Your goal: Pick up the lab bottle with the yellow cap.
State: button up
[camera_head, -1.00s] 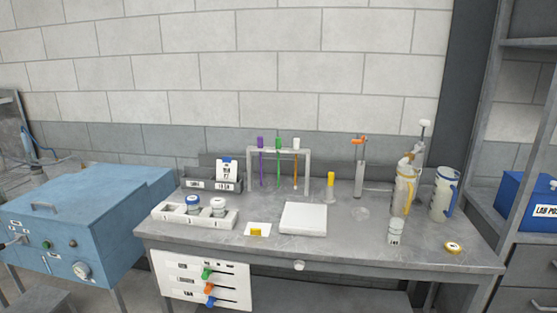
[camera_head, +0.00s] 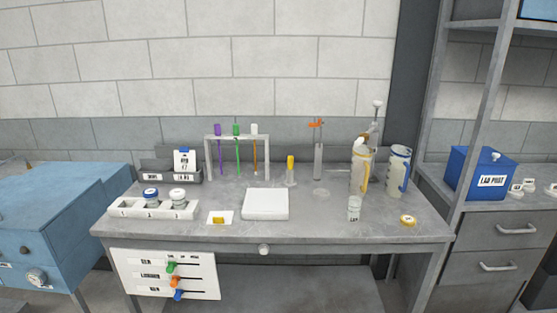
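A small clear bottle with a yellow top (camera_head: 290,171) stands upright on the grey bench, right of the tube rack and behind the white pad. A small pale bottle with a label (camera_head: 354,209) stands nearer the front, and no cap shows on it. A round yellow cap-like disc (camera_head: 408,220) lies flat to its right. I cannot tell whether this disc belongs to the pale bottle. My gripper is not in view.
The grey bench (camera_head: 330,236) also holds a rack (camera_head: 238,137) with three coloured tubes, a white pad (camera_head: 265,204), a white tray (camera_head: 127,208) with two jars, and tall bottles (camera_head: 399,171). A blue machine (camera_head: 60,220) stands left; drawers (camera_head: 497,268) stand right.

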aim_at(354, 204)
jog(key=i+l, duration=0.15)
jog(key=i, duration=0.25)
jog(key=i+l, duration=0.2)
jog(key=i, duration=0.2)
jog(key=i+l, duration=0.15)
jog(key=i, duration=0.25)
